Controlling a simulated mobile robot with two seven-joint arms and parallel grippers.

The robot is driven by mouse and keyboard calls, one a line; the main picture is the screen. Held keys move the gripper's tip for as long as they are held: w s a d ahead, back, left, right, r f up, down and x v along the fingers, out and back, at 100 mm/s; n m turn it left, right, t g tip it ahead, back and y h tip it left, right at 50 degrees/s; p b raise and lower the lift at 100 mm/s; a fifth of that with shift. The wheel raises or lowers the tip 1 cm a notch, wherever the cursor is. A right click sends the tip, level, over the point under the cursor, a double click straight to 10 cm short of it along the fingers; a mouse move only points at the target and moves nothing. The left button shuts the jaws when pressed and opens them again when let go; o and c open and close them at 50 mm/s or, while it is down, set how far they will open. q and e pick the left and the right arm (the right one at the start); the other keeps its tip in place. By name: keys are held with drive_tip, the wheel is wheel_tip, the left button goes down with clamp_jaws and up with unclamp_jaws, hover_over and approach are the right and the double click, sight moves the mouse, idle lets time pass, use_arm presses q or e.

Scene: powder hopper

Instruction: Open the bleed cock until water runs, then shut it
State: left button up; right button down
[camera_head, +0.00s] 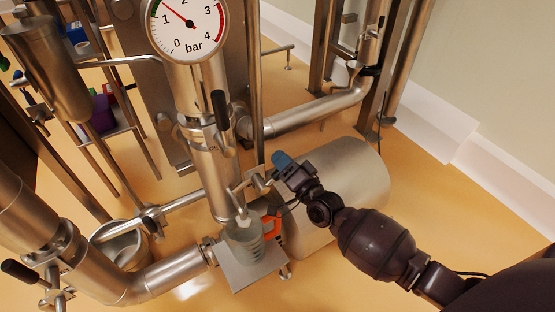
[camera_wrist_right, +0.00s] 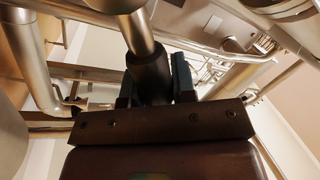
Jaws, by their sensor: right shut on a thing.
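My right gripper (camera_head: 282,168) is at the small bleed cock (camera_head: 259,182) on the vertical pipe. In the right wrist view, its fingers (camera_wrist_right: 156,85) are shut around a dark sleeve (camera_wrist_right: 149,72) on a metal rod, seemingly the cock's handle. In the head view the fingers hide most of the handle. I cannot tell whether water is running. My left gripper is not in view.
A pressure gauge (camera_head: 188,28) above reads a little over 1 bar. A black lever (camera_head: 221,110) hangs on the vertical pipe. An orange thing (camera_head: 273,226) is beside the beaker. A large metal cylinder (camera_head: 345,180) lies behind my right wrist. Floor is open at the right.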

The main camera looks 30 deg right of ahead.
drive_tip(key=shift+d+f+m, duration=0.15)
drive_tip(key=shift+f+m, duration=0.15)
drive_tip(key=shift+m, duration=0.2)
drive_tip(key=c, duration=0.9)
unclamp_jaws()
drive_tip(key=shift+c, duration=0.2)
drive_tip(key=p+v, duration=0.1)
drive_tip(key=v, duration=0.9)
drive_tip(key=shift+s, duration=0.4)
idle(2.2)
